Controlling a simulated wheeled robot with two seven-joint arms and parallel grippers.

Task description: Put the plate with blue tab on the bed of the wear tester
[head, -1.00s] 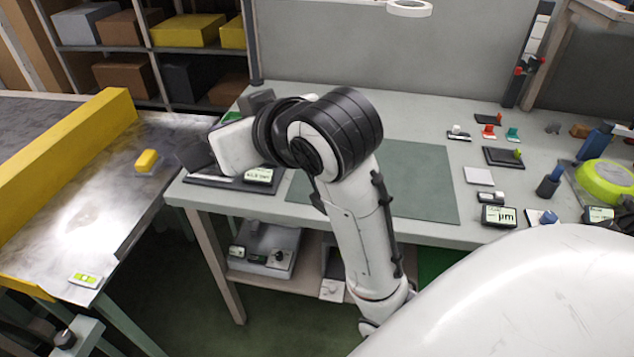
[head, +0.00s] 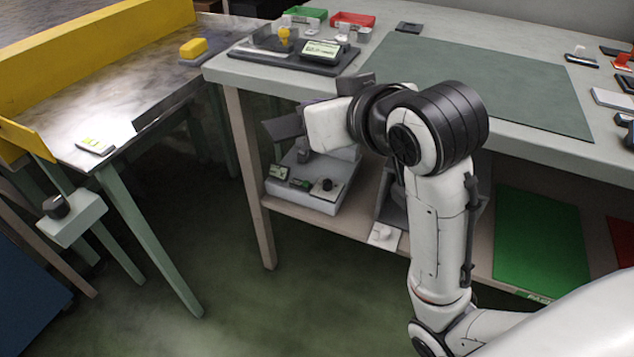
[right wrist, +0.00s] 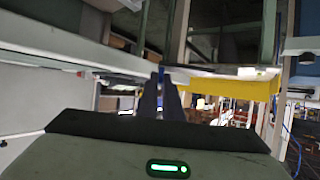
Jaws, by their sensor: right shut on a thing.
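My right gripper (head: 284,127) shows in the head view at the end of the arm from the right, in front of the bench's edge. In the right wrist view its dark fingers (right wrist: 160,92) are shut close together, with a sliver of blue, seemingly the tab of the plate (right wrist: 163,71), at their tips. The rest of the plate cannot be made out. A dark-based device (head: 300,62) with a lit display stands on the bench's left end. A pale box device (head: 322,192) with a knob stands on the lower shelf. I cannot tell which is the wear tester. My left gripper is not in view.
The bench (head: 400,100) has a green mat (head: 480,80), with green (head: 305,14) and red (head: 352,19) trays behind. The conveyor table (head: 110,100) with a yellow rail (head: 90,52) stands at left, carrying a yellow block (head: 193,48). The floor between is clear.

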